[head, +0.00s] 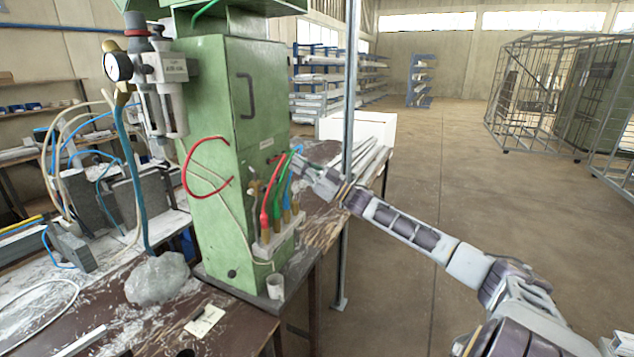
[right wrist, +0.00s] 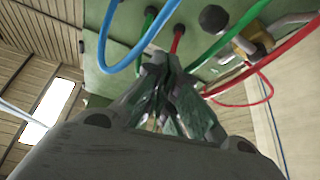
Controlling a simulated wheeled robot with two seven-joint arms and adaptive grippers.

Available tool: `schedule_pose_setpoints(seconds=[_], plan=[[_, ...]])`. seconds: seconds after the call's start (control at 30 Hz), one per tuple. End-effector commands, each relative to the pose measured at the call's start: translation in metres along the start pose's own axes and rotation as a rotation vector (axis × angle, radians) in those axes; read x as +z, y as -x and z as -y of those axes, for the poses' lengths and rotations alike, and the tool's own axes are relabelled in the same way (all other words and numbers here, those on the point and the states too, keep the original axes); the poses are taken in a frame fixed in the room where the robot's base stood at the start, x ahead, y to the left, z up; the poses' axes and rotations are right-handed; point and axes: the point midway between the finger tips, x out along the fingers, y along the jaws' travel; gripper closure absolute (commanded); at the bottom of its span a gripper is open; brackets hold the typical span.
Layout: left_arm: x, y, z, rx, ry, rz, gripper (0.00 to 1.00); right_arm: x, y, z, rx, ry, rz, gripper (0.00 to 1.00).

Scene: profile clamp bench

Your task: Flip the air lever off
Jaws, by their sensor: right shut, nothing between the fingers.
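The green machine cabinet (head: 215,110) stands on the bench, with red, green and blue hoses on its right side face. My right gripper (head: 292,160) is at that face, beside the hose ends; its fingers are together and empty. In the right wrist view the shut fingers (right wrist: 170,75) lie just below the green and red hose fittings, and I cannot tell whether they touch them. A brass valve with a pale handle (right wrist: 250,38), which looks like the air lever, shows to the right of the fingertips. Its exact position is unclear. My left gripper is not in view.
A black knob (right wrist: 213,18) sits near the brass valve. Coloured hoses (head: 275,195) hang in front of the cabinet's side, close to my right gripper. A metal post (head: 350,90) stands just behind my right wrist.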

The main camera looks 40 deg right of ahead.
Motion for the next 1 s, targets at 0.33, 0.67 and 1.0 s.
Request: schedule_pose_setpoints(seconds=[0.33,0.67,1.0], plan=[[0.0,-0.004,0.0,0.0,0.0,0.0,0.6,0.0,0.015,0.004,0.0,-0.001,0.0,1.0],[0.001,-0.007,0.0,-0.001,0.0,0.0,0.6,-0.001,0.028,0.009,-0.001,-0.002,0.0,1.0],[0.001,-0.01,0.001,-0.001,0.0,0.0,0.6,-0.003,0.043,0.013,0.0,-0.002,0.0,1.0]])
